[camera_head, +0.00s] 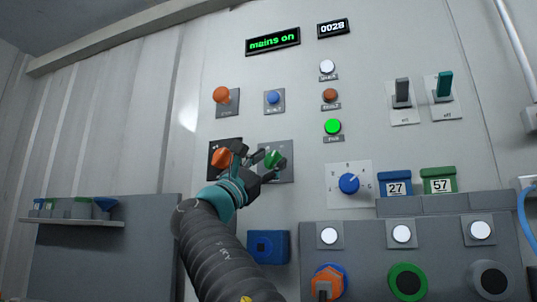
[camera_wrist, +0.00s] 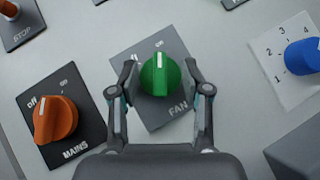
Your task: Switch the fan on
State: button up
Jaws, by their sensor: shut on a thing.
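The green fan knob (camera_wrist: 160,75) sits on a grey plate marked FAN (camera_wrist: 180,107), tilted in the wrist view. Its white mark points up in that view; the plate's position words are partly hidden, so I cannot tell its exact setting. My gripper (camera_wrist: 159,82) is shut on the knob, one finger on each side. A display (camera_head: 273,41) reads "mains on" in green.
The orange mains knob (camera_wrist: 55,119) is close on the left. A blue numbered knob (camera_head: 348,184) is to the right. Above are an orange stop button (camera_head: 221,95), a blue button (camera_head: 273,97) and a lit green lamp (camera_head: 333,127). A blue box (camera_head: 268,247) is below.

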jog(key=shift+m+g, duration=0.5)
jog(key=shift+m, duration=0.1)
jog(key=o, duration=1.1)
jog(key=shift+o, duration=0.2)
jog(key=v, duration=1.2)
jog(key=shift+f, duration=0.15)
jog(key=shift+w, duration=0.1)
